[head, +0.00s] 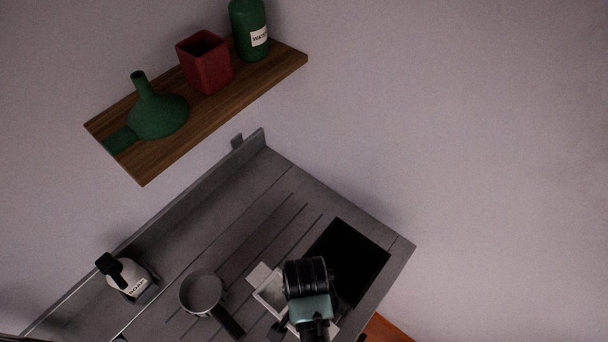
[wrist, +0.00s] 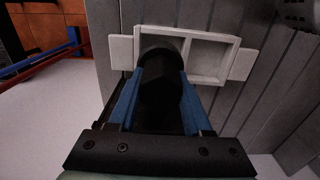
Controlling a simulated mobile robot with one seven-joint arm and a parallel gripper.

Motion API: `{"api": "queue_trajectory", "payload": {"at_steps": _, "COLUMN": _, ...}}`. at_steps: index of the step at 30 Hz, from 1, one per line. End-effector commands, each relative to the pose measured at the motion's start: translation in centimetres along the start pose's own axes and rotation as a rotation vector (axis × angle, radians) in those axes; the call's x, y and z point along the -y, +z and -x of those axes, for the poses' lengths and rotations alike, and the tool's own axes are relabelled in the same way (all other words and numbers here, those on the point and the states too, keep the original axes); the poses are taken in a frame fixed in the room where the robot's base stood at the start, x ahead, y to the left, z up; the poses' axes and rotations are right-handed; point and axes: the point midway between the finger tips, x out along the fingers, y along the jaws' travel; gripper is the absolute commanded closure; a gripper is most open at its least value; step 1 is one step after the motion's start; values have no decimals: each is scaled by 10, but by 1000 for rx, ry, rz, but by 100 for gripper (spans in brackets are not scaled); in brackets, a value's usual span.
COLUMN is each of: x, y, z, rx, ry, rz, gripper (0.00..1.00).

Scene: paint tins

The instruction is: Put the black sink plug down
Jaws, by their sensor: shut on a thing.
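My gripper (wrist: 163,88) shows in the wrist view with its two blue fingers shut on the black sink plug (wrist: 162,62), a dark, faceted piece. The plug is in front of a pale grey two-compartment tray (wrist: 212,36) and covers most of its left compartment in that view. The right compartment looks empty. I cannot tell whether the plug touches the tray. In the head view the tray (head: 262,288) lies on the grey drainer, partly hidden by my wrist. The fingers and plug are hidden there.
The grey drainer (head: 235,220) has a dark square basin (head: 352,258) right of the tray. A round pan with a dark handle (head: 201,290) and a soap bottle (head: 128,284) stand to the left. A wooden shelf (head: 215,108) above holds a green funnel, red pot and green bottle.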

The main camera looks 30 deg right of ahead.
Motion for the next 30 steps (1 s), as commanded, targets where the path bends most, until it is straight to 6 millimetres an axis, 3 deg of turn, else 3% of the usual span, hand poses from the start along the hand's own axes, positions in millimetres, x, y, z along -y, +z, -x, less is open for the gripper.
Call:
{"api": "queue_trajectory", "payload": {"at_steps": 9, "x": 0, "y": 0, "z": -38, "rx": 1, "ry": 1, "rz": 1, "gripper": 100}}
{"api": "queue_trajectory", "payload": {"at_steps": 23, "x": 0, "y": 0, "z": -47, "rx": -1, "ry": -1, "rz": 1, "gripper": 100}}
{"api": "queue_trajectory", "payload": {"at_steps": 24, "x": 0, "y": 0, "z": -46, "rx": 0, "ry": -1, "rz": 1, "gripper": 44}}
{"api": "queue_trajectory", "payload": {"at_steps": 28, "x": 0, "y": 0, "z": -46, "rx": 0, "ry": -1, "rz": 1, "gripper": 21}}
{"api": "queue_trajectory", "payload": {"at_steps": 30, "x": 0, "y": 0, "z": -46, "rx": 0, "ry": -1, "rz": 1, "gripper": 21}}
